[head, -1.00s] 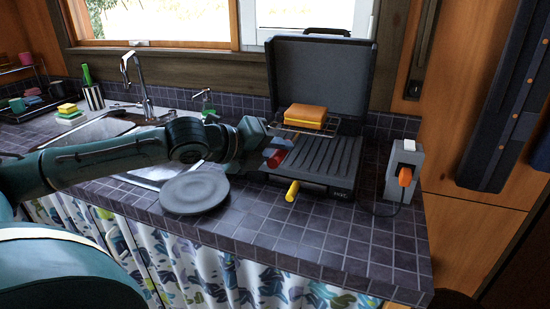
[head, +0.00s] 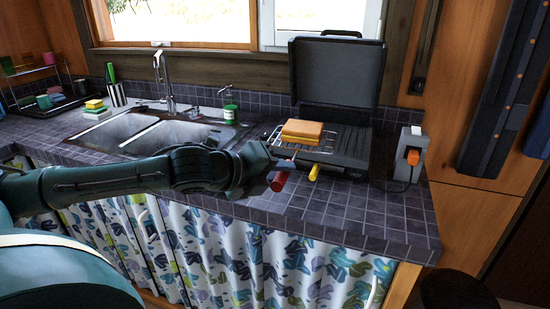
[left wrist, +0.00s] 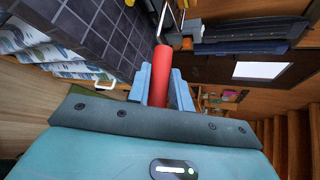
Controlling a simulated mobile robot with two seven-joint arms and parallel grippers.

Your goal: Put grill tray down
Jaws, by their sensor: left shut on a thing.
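The grill tray (head: 318,149) is a wire rack with a red handle (head: 280,181). An orange-brown sandwich-like block (head: 302,130) lies on its wires. The tray is over the ribbed lower plate of the open grill (head: 350,150); I cannot tell whether it touches the plate. My left gripper (head: 268,172) is at the front left of the grill, shut on the red handle. In the left wrist view the red handle (left wrist: 161,70) stands between the blue fingers of my left gripper (left wrist: 161,88). My right gripper is not in view.
The grill's raised lid (head: 337,72) stands behind the tray, and a yellow handle (head: 314,172) sticks out in front. A grey box with an orange plug (head: 411,155) stands to the right. The sink (head: 160,133) is left. Tiled counter (head: 360,210) in front is clear.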

